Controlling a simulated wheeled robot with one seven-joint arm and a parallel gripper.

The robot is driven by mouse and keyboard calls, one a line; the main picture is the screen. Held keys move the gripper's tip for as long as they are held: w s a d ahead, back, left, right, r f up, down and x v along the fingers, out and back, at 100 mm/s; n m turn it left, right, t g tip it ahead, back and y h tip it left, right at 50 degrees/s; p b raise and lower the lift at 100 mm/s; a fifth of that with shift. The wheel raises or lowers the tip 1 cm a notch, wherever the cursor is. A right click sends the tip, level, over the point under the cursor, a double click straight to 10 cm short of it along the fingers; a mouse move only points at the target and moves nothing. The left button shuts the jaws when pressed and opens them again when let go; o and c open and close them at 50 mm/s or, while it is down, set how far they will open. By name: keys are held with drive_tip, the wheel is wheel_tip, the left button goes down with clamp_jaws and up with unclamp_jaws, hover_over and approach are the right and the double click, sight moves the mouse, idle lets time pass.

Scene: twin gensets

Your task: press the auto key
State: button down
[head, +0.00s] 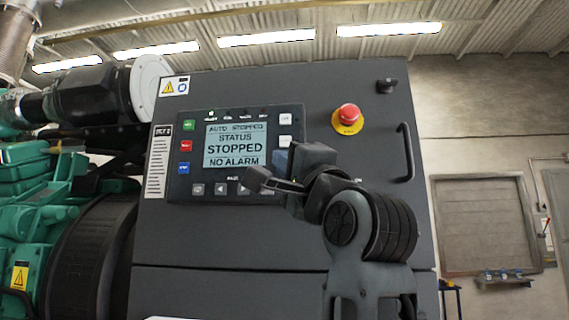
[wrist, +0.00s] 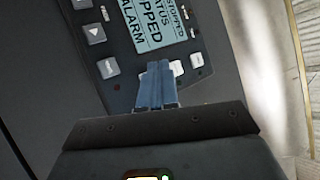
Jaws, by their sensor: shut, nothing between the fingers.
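The control panel (head: 238,115) sits on the dark cabinet door. Its screen (head: 234,146) reads "AUTO STOPPED", "STATUS", "STOPPED", "NO ALARM". Left of the screen are a green key (head: 188,125), a red key (head: 185,146) and a blue key (head: 183,168). Pale keys lie to the right of it and grey keys below. The key labels are too small to read, so I cannot tell which is auto. My gripper (head: 254,179) is shut and empty, in front of the panel's lower right. In the wrist view its fingertips (wrist: 157,68) overlap the pale keys (wrist: 177,68); contact cannot be told.
A red emergency stop button (head: 348,115) on a yellow ring is right of the panel. A door handle (head: 407,151) and a black knob (head: 386,86) stick out farther right. Green engine parts (head: 40,170) stand at the left. My arm hides the cabinet's lower right.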

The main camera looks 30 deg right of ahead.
drive_tip(key=s+a, duration=0.3)
drive_tip(key=s, duration=0.2)
drive_tip(key=shift+a+p, duration=0.25)
drive_tip(key=shift+p, duration=0.15)
idle(0.9)
